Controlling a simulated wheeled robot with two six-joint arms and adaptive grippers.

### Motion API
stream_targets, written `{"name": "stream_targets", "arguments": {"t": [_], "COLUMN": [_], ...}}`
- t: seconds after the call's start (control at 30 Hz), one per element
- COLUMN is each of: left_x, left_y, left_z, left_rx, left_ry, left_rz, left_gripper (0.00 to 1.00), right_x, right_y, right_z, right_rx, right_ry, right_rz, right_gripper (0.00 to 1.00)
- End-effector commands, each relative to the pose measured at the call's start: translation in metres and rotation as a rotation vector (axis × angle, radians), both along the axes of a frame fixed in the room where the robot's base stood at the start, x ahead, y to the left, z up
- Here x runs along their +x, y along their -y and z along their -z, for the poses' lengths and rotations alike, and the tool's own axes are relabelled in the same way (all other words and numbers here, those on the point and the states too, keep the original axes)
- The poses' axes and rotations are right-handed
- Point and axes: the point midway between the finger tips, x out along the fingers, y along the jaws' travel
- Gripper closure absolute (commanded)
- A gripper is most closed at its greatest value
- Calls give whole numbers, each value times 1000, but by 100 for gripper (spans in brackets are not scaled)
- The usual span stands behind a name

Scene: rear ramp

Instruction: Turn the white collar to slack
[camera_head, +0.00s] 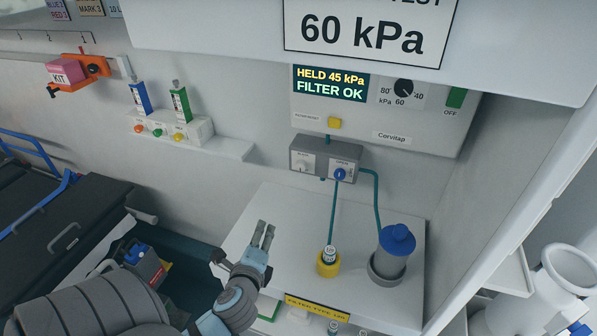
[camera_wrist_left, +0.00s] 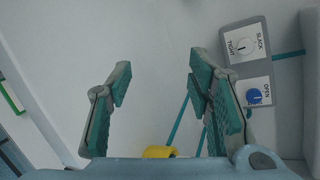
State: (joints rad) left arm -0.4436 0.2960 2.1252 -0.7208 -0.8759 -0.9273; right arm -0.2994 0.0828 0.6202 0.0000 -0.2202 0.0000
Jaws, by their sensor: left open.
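The white collar (camera_head: 302,167) is a small round knob on the left half of a grey valve box (camera_head: 322,151) on the back wall. In the left wrist view the white collar (camera_wrist_left: 244,46) sits between the labels SLACK and TIGHT; I cannot tell its setting for sure. My left gripper (camera_head: 264,229) is below and left of the box, apart from it, pointing up toward the wall. In the left wrist view its two green-padded fingers (camera_wrist_left: 158,65) stand wide apart with nothing between them, and the collar is right of them. My right gripper does not show.
A blue knob (camera_head: 340,174) is beside the collar on the same box. Green tubes run down to a yellow-based vial (camera_head: 328,262) and a blue-capped canister (camera_head: 396,250) on the white shelf (camera_head: 290,215). A panel (camera_head: 370,110) with a screen hangs above.

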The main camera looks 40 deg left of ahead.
Motion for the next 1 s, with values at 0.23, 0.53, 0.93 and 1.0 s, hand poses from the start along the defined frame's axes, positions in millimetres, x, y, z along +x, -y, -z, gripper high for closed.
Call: {"name": "stream_targets", "arguments": {"t": [0.23, 0.53, 0.93, 1.0], "left_x": [59, 115, 196, 199], "left_y": [8, -6, -34, -36], "left_z": [-67, -73, -70, -70], "left_rx": [956, 1071, 1064, 1064], "left_ry": [-136, -157, -158, -158], "left_rz": [396, 430, 432, 432], "left_gripper": [54, 54, 54, 54], "right_x": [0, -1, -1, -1], "right_y": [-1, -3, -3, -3], "right_z": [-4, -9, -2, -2], "right_rx": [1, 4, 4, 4], "right_ry": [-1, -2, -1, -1], "right_rz": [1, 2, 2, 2], "right_gripper": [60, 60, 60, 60]}}
